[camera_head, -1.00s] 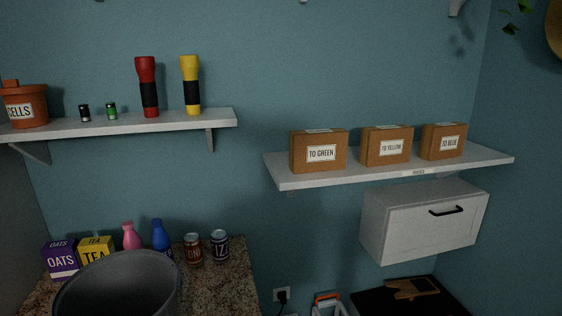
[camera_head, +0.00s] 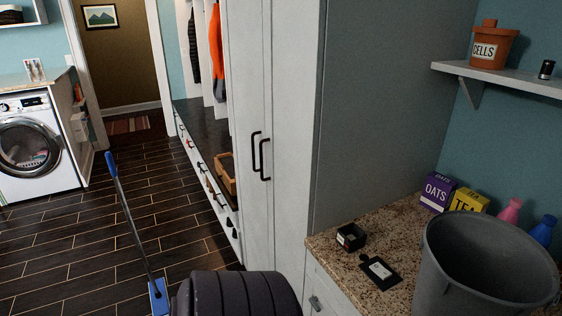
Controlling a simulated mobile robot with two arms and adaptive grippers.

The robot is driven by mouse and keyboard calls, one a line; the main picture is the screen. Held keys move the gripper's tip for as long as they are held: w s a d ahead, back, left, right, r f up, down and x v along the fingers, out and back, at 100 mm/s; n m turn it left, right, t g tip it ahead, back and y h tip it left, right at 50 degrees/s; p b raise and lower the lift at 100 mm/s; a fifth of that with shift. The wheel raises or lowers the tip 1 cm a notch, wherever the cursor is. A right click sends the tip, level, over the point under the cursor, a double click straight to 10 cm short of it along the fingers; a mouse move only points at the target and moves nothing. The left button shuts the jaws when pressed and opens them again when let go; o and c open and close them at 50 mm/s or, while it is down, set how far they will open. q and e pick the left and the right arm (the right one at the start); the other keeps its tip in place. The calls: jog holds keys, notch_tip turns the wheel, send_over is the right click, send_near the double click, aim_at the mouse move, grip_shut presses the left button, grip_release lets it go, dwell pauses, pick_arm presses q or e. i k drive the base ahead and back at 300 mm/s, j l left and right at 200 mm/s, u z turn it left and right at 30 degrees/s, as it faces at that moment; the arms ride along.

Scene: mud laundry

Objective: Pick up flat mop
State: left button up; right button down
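The flat mop (camera_head: 134,228) stands upright and slightly tilted on the dark plank floor, left of centre. It has a blue grip at the top, a thin dark pole and a blue flat head (camera_head: 158,296) on the floor. The right part of the head is close to a dark rounded shape at the bottom edge, which may be mine. Neither of my grippers shows in this view.
A white tall cabinet (camera_head: 275,120) and a bench with drawers (camera_head: 205,175) stand right of the mop. A washing machine (camera_head: 33,148) is at the left. A granite counter (camera_head: 330,262) holds a large grey bin (camera_head: 440,262). The floor around the mop is clear.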

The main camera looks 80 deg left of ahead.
aim_at(160, 304)
jog(key=u, duration=3.55)
jog(key=i+j+z, duration=0.1)
jog(key=z, duration=1.9)
jog(key=j+z, duration=0.5)
jog(key=k+j+z, duration=0.15)
jog(key=j+z, duration=0.2)
jog(key=z, duration=0.15)
jog(key=k+j+z, duration=0.2)
jog(key=j+z, duration=0.25)
jog(key=k+j+z, duration=0.15)
jog(key=z, duration=0.35)
jog(key=k+j+z, duration=0.15)
jog(key=k+z, duration=0.2)
jog(key=z, duration=0.15)
jog(key=k+j+z, duration=0.35)
jog(key=k+z, duration=0.75)
jog(key=k, duration=0.15)
jog(key=k+u, duration=0.25)
jog(key=k, duration=0.2)
jog(key=k+j+u, duration=0.25)
jog(key=k, duration=0.2)
jog(key=k+u, duration=0.25)
jog(key=u, duration=0.2)
jog(key=k+u, duration=0.2)
jog(key=u, duration=0.25)
jog(key=k+j+u, duration=0.15)
jog(key=u, duration=0.3)
jog(key=k+j+u, duration=0.25)
jog(key=u, duration=0.2)
